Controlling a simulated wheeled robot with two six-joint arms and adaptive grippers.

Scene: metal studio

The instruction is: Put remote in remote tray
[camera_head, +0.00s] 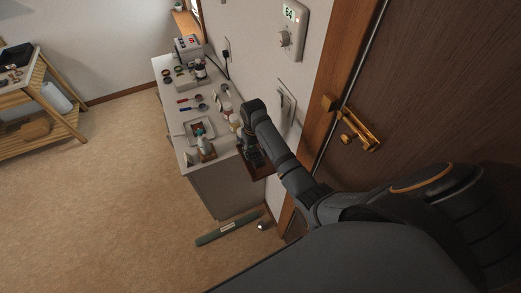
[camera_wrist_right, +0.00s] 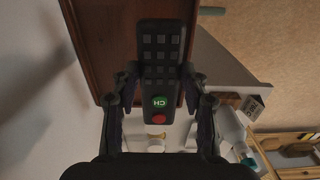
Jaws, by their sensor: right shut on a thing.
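The remote (camera_wrist_right: 161,62) is dark, with rows of buttons, a green CH button and a red button. In the right wrist view my right gripper (camera_wrist_right: 160,84) has a finger on each side of it and is shut on it. The remote tray looks to be the brown wooden tray (camera_wrist_right: 93,32) behind and below the remote. In the head view the tray (camera_head: 264,172) shows at the near right corner of the counter, partly hidden by my right gripper (camera_head: 254,158). I cannot tell whether the remote touches the tray. My left gripper is not in view.
The pale counter (camera_head: 172,92) holds several bottles, tools and a small white tray (camera_head: 199,130). A green rolled object (camera_head: 228,229) lies on the floor.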

